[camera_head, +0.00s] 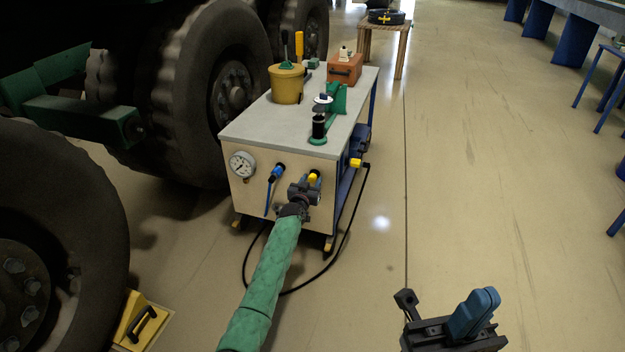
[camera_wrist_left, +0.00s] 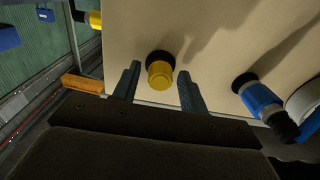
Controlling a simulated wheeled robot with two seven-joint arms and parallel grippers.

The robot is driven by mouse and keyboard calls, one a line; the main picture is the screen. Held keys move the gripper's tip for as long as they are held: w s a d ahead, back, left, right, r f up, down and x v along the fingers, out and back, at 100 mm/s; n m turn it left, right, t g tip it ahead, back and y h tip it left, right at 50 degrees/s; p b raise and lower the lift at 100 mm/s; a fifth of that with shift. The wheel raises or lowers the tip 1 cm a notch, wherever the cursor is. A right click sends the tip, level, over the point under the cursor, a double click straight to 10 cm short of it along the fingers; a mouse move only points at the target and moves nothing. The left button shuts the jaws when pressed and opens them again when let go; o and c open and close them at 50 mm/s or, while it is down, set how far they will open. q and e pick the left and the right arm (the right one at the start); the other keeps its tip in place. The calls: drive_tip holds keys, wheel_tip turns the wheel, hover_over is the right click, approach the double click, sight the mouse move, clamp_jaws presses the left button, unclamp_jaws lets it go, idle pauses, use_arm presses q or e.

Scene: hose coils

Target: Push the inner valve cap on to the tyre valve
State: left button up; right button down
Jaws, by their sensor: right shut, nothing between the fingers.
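A yellow cap (camera_head: 313,177) sticks out of the front panel of the cart. In the left wrist view the yellow cap (camera_wrist_left: 160,75) sits in a black collar on the panel. My left gripper (camera_head: 303,190) is at this panel, and its fingers (camera_wrist_left: 159,71) are open on either side of the cap, with a gap at each side. My right gripper (camera_head: 475,312) is shut and empty over the floor at the bottom right. I cannot make out a tyre valve on the large wheels (camera_head: 225,90).
A blue fitting (camera_head: 277,171) and a gauge (camera_head: 242,164) are on the panel left of the cap. A yellow-ended fitting (camera_head: 356,163) juts from the cart's right side. A black hose (camera_head: 345,235) loops to the floor. The floor (camera_head: 480,180) at right is clear.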

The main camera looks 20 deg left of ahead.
sight(311, 180)
use_arm(q)
clamp_jaws()
drive_tip(key=shift+s+p, duration=0.35)
drive_tip(key=shift+s, duration=0.05)
idle(0.6)
drive_tip(key=shift+s, duration=0.15)
drive_tip(key=shift+s+a+p, duration=0.1)
drive_tip(key=shift+s+p, duration=0.65)
drive_tip(key=shift+s, duration=0.25)
